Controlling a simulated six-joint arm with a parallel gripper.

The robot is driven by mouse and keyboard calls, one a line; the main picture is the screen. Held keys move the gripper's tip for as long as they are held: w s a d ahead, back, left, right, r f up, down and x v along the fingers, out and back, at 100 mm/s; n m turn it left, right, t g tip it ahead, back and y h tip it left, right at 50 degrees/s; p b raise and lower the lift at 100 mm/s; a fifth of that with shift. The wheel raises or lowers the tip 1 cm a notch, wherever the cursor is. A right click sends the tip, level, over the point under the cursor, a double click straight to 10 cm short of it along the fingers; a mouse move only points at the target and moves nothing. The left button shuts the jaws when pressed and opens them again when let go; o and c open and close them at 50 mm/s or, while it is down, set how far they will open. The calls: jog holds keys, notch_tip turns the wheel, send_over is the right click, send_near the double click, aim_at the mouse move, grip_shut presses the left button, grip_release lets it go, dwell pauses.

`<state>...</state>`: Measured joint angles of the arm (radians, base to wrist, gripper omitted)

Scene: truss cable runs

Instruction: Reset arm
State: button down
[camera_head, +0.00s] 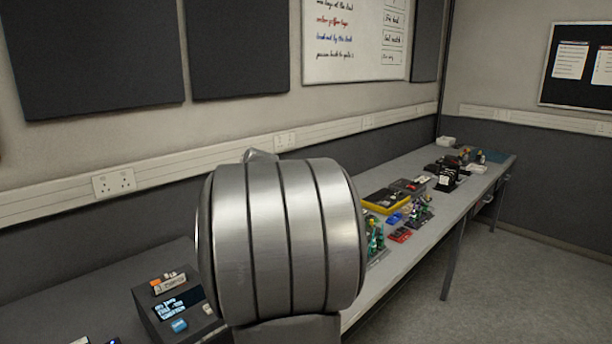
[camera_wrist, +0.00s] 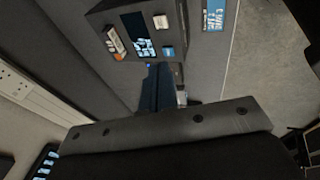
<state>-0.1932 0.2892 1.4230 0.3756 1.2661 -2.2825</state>
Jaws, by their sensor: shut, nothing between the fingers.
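My gripper (camera_wrist: 160,72) shows in the wrist view as dark, narrow fingers reaching up from a broad grey housing with dark bolt holes. The fingers are together, with nothing seen between them. Their tips appear just below the dark control box (camera_wrist: 130,25) in the picture; I cannot tell the gap in depth. In the head view a large ribbed metal link of my arm fills the middle and hides part of the bench. The gripper itself is not visible there.
A long grey bench (camera_head: 393,262) runs along the wall. The control box (camera_head: 172,318) with a lit screen stands left of my arm. A yellow tray (camera_head: 386,201) and several small parts lie farther along. A wall socket (camera_head: 114,184) is at left. Open floor (camera_head: 520,290) lies right.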

aim_at(177, 307)
jog(key=shift+v, duration=1.05)
